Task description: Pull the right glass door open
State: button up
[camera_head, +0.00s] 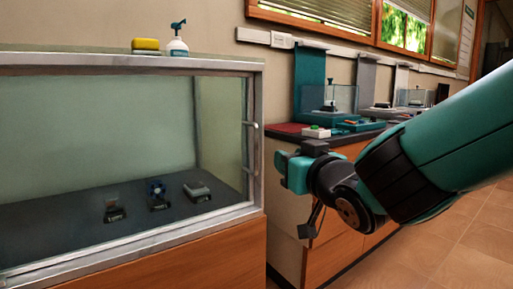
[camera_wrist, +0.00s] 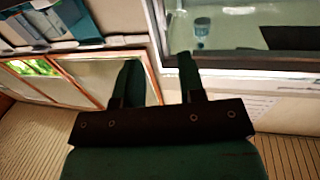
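A glass display case (camera_head: 262,190) with a silver metal frame fills the left of the head view. Its large glass front (camera_head: 110,130) looks shut. A slim upright handle (camera_head: 248,150) shows near the case's right edge, with the narrower right glass pane (camera_head: 222,120) beside it. Which pane is the right door I cannot tell for sure. My gripper (camera_head: 284,165) is just right of the case's right edge in the head view, apart from the handle. In the wrist view my gripper's two fingers (camera_wrist: 159,60) are spread with nothing between them; a metal-framed glass pane (camera_wrist: 240,25) is at upper right.
A yellow sponge (camera_head: 146,44) and a spray bottle (camera_head: 178,42) stand on the case. Several small exhibits (camera_head: 158,194) sit inside. A counter with displays (camera_head: 325,130) stands behind my gripper. Tiled floor (camera_head: 420,255) is open at lower right.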

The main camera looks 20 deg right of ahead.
aim_at(257, 143)
jog(key=w+p, duration=0.4)
jog(key=w, duration=0.1)
jog(key=w+a+p, duration=0.1)
jog(key=w+p, duration=0.4)
jog(key=w, duration=0.1)
jog(key=w+a+p, duration=0.1)
jog(key=w+p, duration=0.3)
jog(key=w, duration=0.1)
jog(key=shift+w+p, duration=0.25)
jog(key=shift+p, duration=0.05)
grip_shut()
